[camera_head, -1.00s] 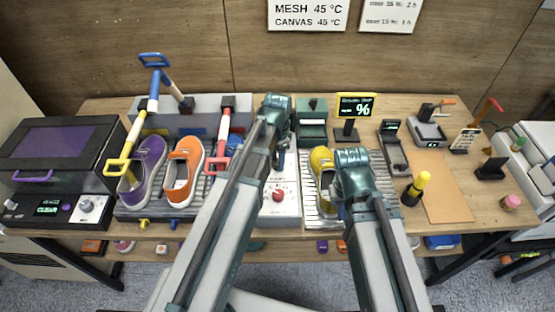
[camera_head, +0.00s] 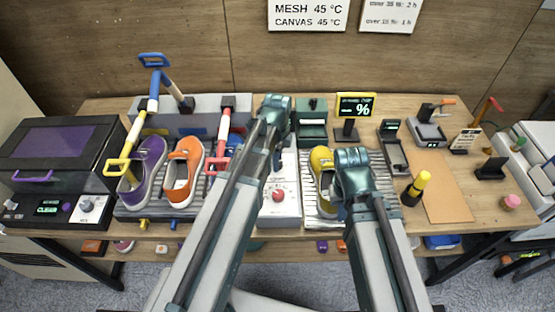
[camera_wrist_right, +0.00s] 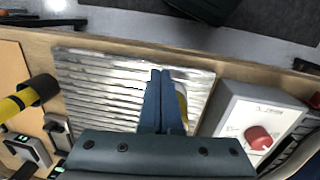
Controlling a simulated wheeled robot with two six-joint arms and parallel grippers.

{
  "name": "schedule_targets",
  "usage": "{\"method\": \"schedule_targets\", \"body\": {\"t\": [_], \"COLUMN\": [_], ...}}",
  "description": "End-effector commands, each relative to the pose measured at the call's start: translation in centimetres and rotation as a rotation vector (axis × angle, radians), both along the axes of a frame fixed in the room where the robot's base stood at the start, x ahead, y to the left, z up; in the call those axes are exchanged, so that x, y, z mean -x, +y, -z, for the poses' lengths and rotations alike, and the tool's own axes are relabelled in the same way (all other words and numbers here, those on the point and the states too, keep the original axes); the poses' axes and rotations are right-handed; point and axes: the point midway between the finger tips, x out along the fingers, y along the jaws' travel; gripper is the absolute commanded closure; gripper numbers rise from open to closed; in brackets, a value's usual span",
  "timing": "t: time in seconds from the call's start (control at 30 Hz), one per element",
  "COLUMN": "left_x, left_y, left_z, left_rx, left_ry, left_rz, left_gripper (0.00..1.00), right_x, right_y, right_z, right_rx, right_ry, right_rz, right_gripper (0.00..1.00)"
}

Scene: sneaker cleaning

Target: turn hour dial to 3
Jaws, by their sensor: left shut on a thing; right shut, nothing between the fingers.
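The box and red knob (camera_wrist_right: 258,138) also show at the right of the right wrist view. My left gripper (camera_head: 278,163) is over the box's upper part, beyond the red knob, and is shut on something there. The dial at its fingertips is hidden by the gripper and arm. My right gripper (camera_wrist_right: 162,74) is shut and empty above the ribbed metal tray (camera_wrist_right: 105,85), beside the yellow shoe (camera_head: 320,160).
An orange shoe (camera_head: 183,170) and a purple shoe (camera_head: 148,168) stand on a rack at left. A percent display (camera_head: 356,104) stands behind the tray.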

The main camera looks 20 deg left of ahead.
Motion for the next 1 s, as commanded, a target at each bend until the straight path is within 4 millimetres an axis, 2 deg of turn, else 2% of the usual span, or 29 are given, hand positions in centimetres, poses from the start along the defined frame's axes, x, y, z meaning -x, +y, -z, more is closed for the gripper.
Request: {"method": "schedule_targets", "body": {"t": [0.63,0.67,0.7,0.8,1.0], "left_x": [0.02,0.02,0.02,0.01,0.01], "left_y": [-0.02,-0.02,-0.02,-0.02,-0.01], "left_z": [0.01,0.01,0.01,0.01,0.00], "left_rx": [0.000,0.000,0.000,0.000,0.000], "left_ry": [0.000,0.000,0.000,0.000,0.000], "left_rz": [0.045,0.045,0.045,0.044,0.043], "left_gripper": [1.00,0.53,0.45,0.27,0.26], "right_x": [0.00,0.00,0.00,0.00,0.00], "right_y": [0.00,0.00,0.00,0.00,0.00], "right_z": [0.01,0.01,0.01,0.01,0.00], "right_rx": [0.000,0.000,0.000,0.000,0.000], "right_ry": [0.000,0.000,0.000,0.000,0.000], "right_rz": [0.000,0.000,0.000,0.000,0.000], "right_gripper": [1.00,1.00,1.00,1.00,1.00]}}
